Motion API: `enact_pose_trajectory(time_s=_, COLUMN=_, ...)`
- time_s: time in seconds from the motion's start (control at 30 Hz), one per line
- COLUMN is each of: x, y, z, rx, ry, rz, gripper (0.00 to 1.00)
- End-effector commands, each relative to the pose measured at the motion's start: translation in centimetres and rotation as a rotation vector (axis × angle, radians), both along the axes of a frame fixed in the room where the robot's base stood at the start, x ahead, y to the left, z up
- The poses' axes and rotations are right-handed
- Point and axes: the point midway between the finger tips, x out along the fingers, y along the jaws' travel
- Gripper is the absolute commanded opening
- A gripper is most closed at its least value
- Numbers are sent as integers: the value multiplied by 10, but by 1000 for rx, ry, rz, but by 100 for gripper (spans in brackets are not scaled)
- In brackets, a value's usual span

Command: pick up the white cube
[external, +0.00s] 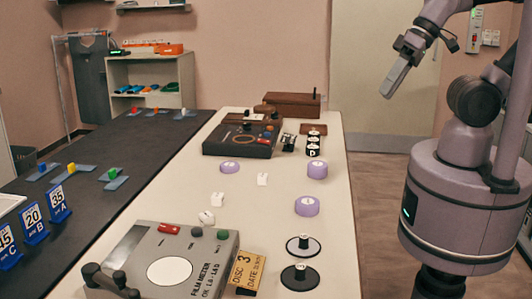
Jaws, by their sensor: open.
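A small white block (184,112), which looks like the white cube, sits on a blue-grey pad at the far end of the dark table (112,145). My gripper (387,92) is open and empty, pointing down and left in the air to the right of the cream table. It is far from the white block and touches nothing.
The cream table (262,210) carries a grey film meter (200,252), a dark device (225,140), purple discs (307,206) and black spools.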

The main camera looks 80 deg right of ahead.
Motion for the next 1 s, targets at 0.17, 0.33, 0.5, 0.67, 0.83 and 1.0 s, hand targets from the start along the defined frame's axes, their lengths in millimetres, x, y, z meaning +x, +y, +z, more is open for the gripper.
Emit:
enact_pose_trajectory(time_s=0.17, x=0, y=0, z=0, rx=0, ry=0, rz=0, gripper=53)
enact_pose_trajectory(time_s=0.33, x=18, y=-3, z=12, rx=-58, ry=15, rz=86, gripper=53)
enact_pose_trajectory(time_s=0.5, x=125, y=-27, z=35, rx=-339, ry=94, rz=602, gripper=53)
enact_pose_trajectory(time_s=0.67, x=237, y=-61, z=-11, rx=-536, ry=164, rz=1218, gripper=53)
enact_pose_trajectory(time_s=0.83, x=301, y=-89, z=-89, rx=-604, ry=182, rz=1708, gripper=53)
enact_pose_trajectory(time_s=1.0, x=317, y=-99, z=-128, rx=-614, ry=175, rz=1888, gripper=53)
